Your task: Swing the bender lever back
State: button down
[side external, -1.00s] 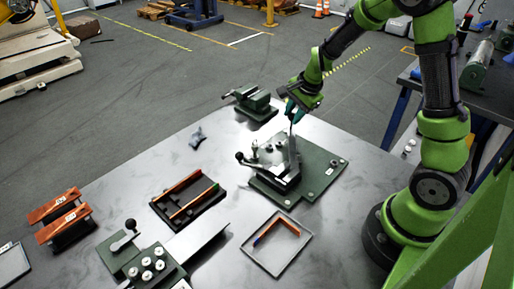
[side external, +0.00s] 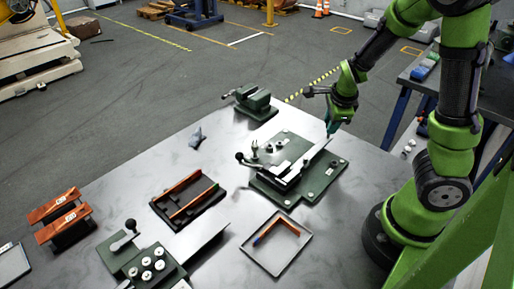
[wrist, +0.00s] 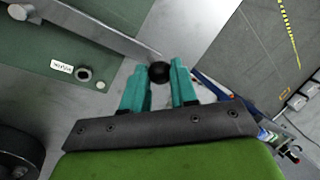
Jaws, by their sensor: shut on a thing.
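The bender stands on a green base plate (side external: 325,172) in the middle of the steel table. Its grey lever (side external: 309,157) points to the upper right over the plate. In the wrist view the lever (wrist: 120,38) runs from the upper left to a black knob (wrist: 159,72) at its end. My gripper (side external: 330,128) is at the lever's outer end. In the wrist view its teal fingers (wrist: 160,84) are shut on the black knob, one on each side. The fingers hide part of the knob in the side view.
A green vise (side external: 253,102) stands behind the bender. A shallow tray (side external: 262,268) with a bent copper-coloured strip (side external: 284,224) lies in front. A black rack (side external: 166,216) with copper-coloured strips is at left. A punch-like green fixture (side external: 158,265) stands at front left.

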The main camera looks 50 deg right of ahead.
jog(key=shift+s, duration=0.25)
jog(key=c, duration=0.9)
grip_release()
jog(key=shift+a+r, duration=0.1)
jog(key=shift+r, duration=0.05)
jog(key=shift+a+r, duration=0.25)
jog(key=shift+r, duration=0.45)
jog(key=shift+v, duration=2.9)
jog(key=shift+s+d, duration=0.1)
jog(key=shift+s, duration=0.05)
